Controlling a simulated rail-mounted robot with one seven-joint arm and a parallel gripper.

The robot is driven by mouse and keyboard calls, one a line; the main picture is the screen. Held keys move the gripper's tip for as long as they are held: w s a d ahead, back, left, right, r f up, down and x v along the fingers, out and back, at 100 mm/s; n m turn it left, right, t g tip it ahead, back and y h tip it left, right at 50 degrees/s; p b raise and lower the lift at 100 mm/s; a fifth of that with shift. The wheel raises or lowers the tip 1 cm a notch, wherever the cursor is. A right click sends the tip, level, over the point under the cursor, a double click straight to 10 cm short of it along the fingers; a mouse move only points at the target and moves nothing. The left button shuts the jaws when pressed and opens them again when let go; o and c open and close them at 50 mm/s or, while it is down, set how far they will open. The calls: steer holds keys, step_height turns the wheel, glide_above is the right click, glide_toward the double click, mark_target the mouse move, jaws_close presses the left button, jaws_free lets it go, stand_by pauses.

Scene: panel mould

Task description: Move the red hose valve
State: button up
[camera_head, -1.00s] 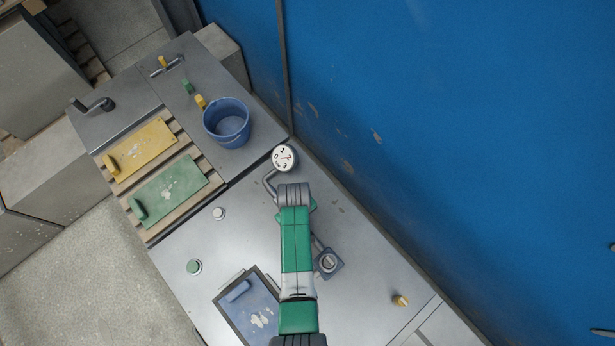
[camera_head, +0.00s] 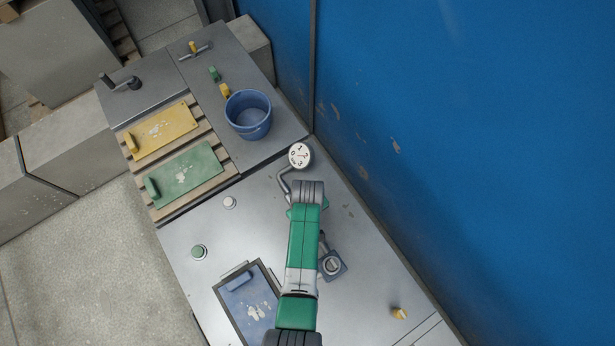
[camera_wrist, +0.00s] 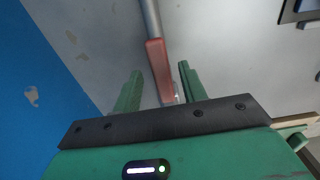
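The red hose valve shows in the wrist view as a red lever (camera_wrist: 157,58) at the end of a grey pipe (camera_wrist: 150,15). My gripper (camera_wrist: 160,68) is open, with one green finger on each side of the lever. Gaps show between the lever and both fingers. In the head view my arm covers the valve and my fingers. Only a bent grey pipe and a round white dial (camera_head: 300,155) show just beyond my wrist.
A blue bucket (camera_head: 248,115) stands behind the dial. Yellow (camera_head: 162,131) and green (camera_head: 184,174) panels lie on slats at left. A blue panel (camera_head: 249,302) lies in a frame left of my arm. A blue wall (camera_head: 480,150) rises along the right edge of the bench.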

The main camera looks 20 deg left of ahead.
steer(key=shift+r, duration=0.1)
step_height(320, 180, up, 8)
steer(key=shift+f+p, duration=0.15)
steer(key=shift+p, duration=0.35)
stand_by(0.4)
steer(key=w+r+m+t+y, duration=0.15)
steer(key=w+r+t, duration=0.25)
steer(key=w+r, duration=0.55)
steer(key=w+r+m+t+h, duration=0.15)
steer(key=w+r+t, duration=0.3)
steer(key=r, duration=0.95)
step_height(320, 180, up, 23)
steer(key=w+d+m+t+y+p, duration=0.1)
steer(key=w+d+m+t, duration=0.15)
steer(key=t, duration=0.35)
steer(key=s+d+r+m+t, duration=0.1)
steer(key=s+r+t, duration=0.2)
steer(key=s+r, duration=0.3)
steer(key=s+d+r+m+t, duration=0.1)
steer(key=s+r+t, duration=0.3)
steer(key=r, duration=1)
steer(key=s+d+r+m+t+p, duration=0.1)
steer(key=s+d+r+m+t, duration=0.1)
steer(key=s+r, duration=0.6)
steer(key=shift+r+t+h, duration=0.3)
steer(key=shift+r+t, duration=0.45)
steer(key=shift+r, duration=0.15)
